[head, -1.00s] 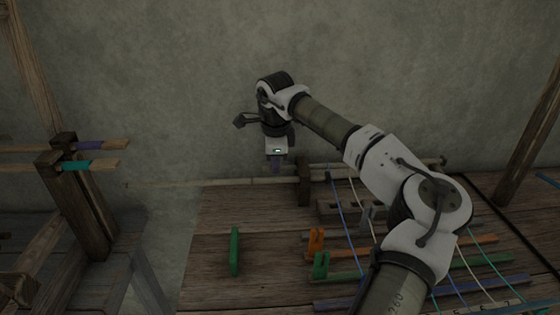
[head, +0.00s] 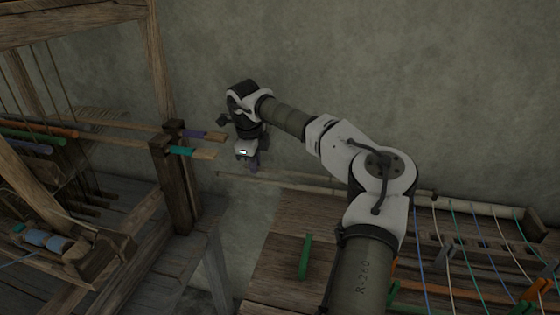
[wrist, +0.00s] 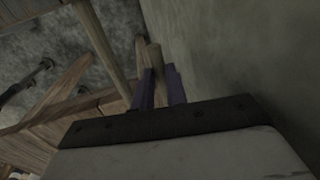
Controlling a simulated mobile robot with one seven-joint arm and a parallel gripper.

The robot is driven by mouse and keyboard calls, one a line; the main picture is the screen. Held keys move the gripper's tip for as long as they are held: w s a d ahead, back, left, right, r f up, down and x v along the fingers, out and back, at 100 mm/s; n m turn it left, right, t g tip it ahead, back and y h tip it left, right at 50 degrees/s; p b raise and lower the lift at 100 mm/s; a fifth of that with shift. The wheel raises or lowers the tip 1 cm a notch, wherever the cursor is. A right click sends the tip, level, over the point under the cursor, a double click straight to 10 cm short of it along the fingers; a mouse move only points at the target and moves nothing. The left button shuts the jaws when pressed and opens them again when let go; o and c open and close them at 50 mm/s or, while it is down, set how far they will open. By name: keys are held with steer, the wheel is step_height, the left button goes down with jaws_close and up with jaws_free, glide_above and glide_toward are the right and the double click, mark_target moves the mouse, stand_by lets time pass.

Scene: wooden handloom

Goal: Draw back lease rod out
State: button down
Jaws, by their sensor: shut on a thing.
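My gripper (head: 254,167) is in the gap between the loom and the plank table, beside the wall. Its purple fingers are shut on a pale wooden rod, the back lease rod, near its end. In the wrist view, the back lease rod (wrist: 154,55) shows as a short stub between the fingers (wrist: 158,85). Its far length is mostly hidden. A second long pale rod (head: 285,184) runs just in front of it, apart from the gripper, and passes behind my arm towards the table.
The loom post (head: 174,185) stands to the left, with a purple-banded rod (head: 213,136) and a teal-banded rod (head: 204,154) sticking out towards my gripper. A green upright piece (head: 304,257) stands on the table. Coloured threads (head: 463,245) lie at the right. The wall is close behind.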

mark_target(335, 180)
steer(key=shift+w+a, duration=0.2)
steer(key=shift+a, duration=0.5)
steer(key=shift+w+a, duration=0.15)
steer(key=shift+a, duration=0.5)
steer(key=c, duration=1.4)
jaws_free()
steer(key=shift+d, duration=0.2)
steer(key=s+d+b, duration=0.1)
steer(key=s+d, duration=0.1)
steer(key=d, duration=0.7)
steer(key=s+d+b, duration=0.1)
steer(key=s+d, duration=0.2)
steer(key=d, duration=0.7)
steer(key=s+d+b, duration=0.1)
steer(key=s+d, duration=0.2)
steer(key=d, duration=0.7)
steer(key=shift+s+d+b, duration=0.1)
steer(key=shift+s+b, duration=0.15)
steer(key=shift+b, duration=0.05)
